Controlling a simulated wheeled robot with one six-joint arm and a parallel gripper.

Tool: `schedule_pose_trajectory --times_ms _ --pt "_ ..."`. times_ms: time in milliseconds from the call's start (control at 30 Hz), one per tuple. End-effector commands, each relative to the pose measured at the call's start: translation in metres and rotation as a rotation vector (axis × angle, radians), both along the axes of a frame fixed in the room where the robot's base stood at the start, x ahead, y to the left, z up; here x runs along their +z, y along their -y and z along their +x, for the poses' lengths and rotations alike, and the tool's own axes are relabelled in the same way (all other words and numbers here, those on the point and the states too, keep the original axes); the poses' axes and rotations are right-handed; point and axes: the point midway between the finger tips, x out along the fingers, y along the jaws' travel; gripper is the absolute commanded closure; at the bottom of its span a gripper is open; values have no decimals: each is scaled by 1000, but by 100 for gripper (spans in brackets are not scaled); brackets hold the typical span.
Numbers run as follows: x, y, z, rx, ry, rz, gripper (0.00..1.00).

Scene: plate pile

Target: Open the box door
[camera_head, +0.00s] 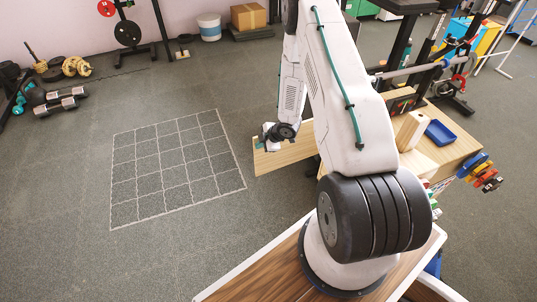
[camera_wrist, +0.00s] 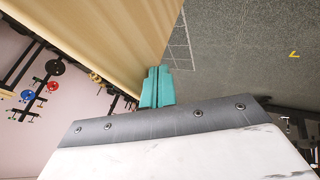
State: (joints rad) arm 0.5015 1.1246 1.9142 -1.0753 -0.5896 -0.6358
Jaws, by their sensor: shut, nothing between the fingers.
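My gripper's teal fingers (camera_wrist: 157,88) are together and empty in the wrist view. A smooth tan wooden surface (camera_wrist: 110,30) fills the upper left of that view, close to the fingers; I cannot tell whether they touch it.
On the table's right part lie a blue tray (camera_head: 440,132) and a pale wooden block (camera_head: 411,131). A cardboard box (camera_head: 248,17) stands far back. The floor around the white grid (camera_head: 178,167) is clear.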

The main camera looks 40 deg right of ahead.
Motion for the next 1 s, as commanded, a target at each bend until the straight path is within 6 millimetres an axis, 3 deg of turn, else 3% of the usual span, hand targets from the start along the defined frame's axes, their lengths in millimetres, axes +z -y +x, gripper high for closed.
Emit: schedule_pose_trajectory --times_ms 100,333,767,1000 --pt "0 5 35 -77 2 -2 100" --pt "0 14 71 -170 2 1 100" --pt "0 15 73 -180 1 2 100" --pt "0 8 54 -189 -1 3 100"
